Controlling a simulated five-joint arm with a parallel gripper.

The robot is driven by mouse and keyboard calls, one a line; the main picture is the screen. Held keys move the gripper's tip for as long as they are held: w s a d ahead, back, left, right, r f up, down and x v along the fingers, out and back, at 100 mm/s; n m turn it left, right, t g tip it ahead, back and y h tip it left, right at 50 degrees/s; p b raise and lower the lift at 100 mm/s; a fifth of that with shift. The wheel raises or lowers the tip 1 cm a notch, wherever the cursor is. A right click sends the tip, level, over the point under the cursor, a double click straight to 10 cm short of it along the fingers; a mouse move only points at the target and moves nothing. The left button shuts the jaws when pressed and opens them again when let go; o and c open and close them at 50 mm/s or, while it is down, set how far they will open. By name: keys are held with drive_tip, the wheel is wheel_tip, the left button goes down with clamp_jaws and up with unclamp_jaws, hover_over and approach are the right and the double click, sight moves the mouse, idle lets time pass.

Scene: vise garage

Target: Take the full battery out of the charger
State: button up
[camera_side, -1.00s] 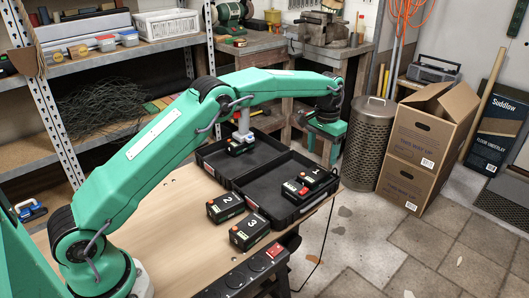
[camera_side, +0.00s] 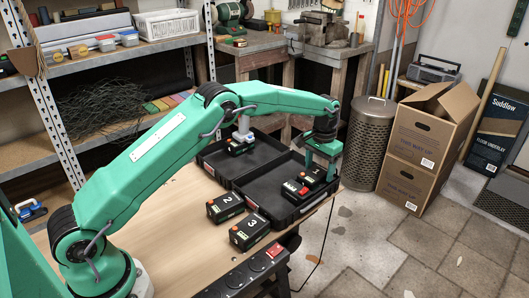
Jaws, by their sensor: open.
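A black battery marked 1 (camera_side: 311,178) sits in the right half of the open black case, in or against a small black unit with red and white details, apparently the charger (camera_side: 294,188). My gripper (camera_side: 318,168) is open and low over this battery, pointing down. Its fingers partly cover the battery's far side, and I cannot tell whether they touch it. Batteries marked 2 (camera_side: 225,207) and 3 (camera_side: 249,231) lie on the wooden bench (camera_side: 180,225), in front of the case. No charge lights are readable.
The case's rim (camera_side: 300,211) surrounds the charger. A perforated metal bin (camera_side: 369,140) and cardboard boxes (camera_side: 428,150) stand beyond on the floor.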

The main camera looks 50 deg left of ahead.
sight(320, 170)
idle(0.4)
drive_tip(key=c, duration=1.1)
drive_tip(key=shift+o, duration=0.2)
drive_tip(key=shift+r, duration=0.1)
drive_tip(key=shift+r, duration=0.75)
wheel_tip(320, 170, up, 3)
drive_tip(key=shift+d+f, duration=0.1)
drive_tip(key=s+d+r, duration=0.6)
drive_tip(key=d, duration=0.3)
drive_tip(key=shift+s+d+r, duration=0.25)
drive_tip(key=shift+s+r, duration=0.05)
